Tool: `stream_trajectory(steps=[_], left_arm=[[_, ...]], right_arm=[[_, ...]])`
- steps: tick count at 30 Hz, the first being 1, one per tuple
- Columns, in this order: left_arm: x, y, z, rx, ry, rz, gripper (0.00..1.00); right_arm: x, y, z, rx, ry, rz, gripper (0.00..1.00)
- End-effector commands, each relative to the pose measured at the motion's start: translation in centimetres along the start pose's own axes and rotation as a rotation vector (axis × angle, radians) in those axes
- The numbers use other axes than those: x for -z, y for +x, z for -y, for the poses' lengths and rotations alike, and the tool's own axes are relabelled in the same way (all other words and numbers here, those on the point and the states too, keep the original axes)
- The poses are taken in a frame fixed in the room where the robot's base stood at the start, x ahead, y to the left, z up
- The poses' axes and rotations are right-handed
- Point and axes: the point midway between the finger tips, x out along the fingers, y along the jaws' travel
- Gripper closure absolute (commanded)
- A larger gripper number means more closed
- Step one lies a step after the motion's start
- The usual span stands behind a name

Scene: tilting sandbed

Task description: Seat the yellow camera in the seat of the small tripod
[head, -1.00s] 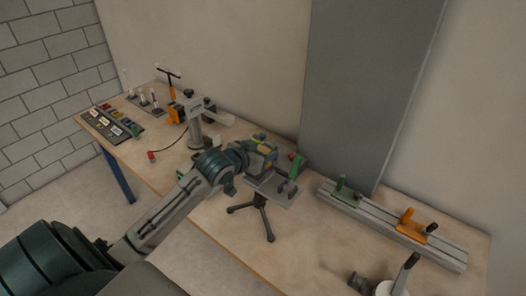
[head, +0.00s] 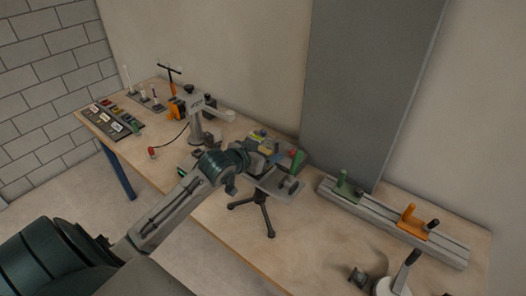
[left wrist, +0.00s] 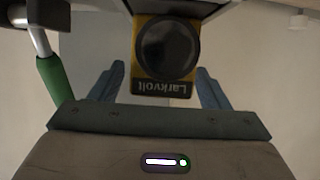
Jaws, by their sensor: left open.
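The yellow camera (left wrist: 166,52) shows in the left wrist view with its round dark lens and upside-down lettering; the head view shows only a small yellow part at my gripper. My left gripper (head: 270,152) is open, one finger on each side of the camera in the wrist view, with a gap visible at least on the left. The small tripod (head: 262,205) stands on dark legs on the bench. Its grey top plate (head: 287,191) carries a green lever (head: 297,162), also in the wrist view (left wrist: 57,80). I cannot tell whether the camera is seated. My right gripper is out of view.
A grey rail (head: 385,222) with green and orange clamps lies to the right. A grey stand (head: 197,125) is behind my arm on the left. Small trays (head: 112,122) lie at the far left. A grey panel (head: 365,90) stands behind the bench.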

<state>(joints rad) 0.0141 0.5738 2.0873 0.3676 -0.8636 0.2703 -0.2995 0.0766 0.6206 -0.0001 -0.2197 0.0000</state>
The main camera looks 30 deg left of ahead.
Motion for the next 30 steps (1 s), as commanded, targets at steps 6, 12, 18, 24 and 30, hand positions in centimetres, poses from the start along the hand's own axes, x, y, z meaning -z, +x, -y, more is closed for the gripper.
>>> stream_trajectory(steps=[6, 12, 18, 24, 30], left_arm=[[-0.1, -1.1, 0.1, 0.002, 0.005, 0.000, 0.30], [-0.1, -3.9, 0.1, 0.002, 0.009, 0.000, 0.30], [-0.1, -6.5, 0.1, 0.003, 0.009, 0.000, 0.30], [0.0, -8.6, 0.0, 0.001, 0.008, 0.002, 0.30], [0.0, -10.0, 0.1, 0.004, 0.006, 0.000, 0.30]], right_arm=[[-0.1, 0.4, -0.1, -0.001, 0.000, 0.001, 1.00], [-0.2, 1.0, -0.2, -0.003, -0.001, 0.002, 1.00], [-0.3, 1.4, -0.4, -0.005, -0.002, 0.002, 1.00], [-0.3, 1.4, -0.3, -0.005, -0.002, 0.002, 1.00], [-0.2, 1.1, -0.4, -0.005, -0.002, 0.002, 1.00]])
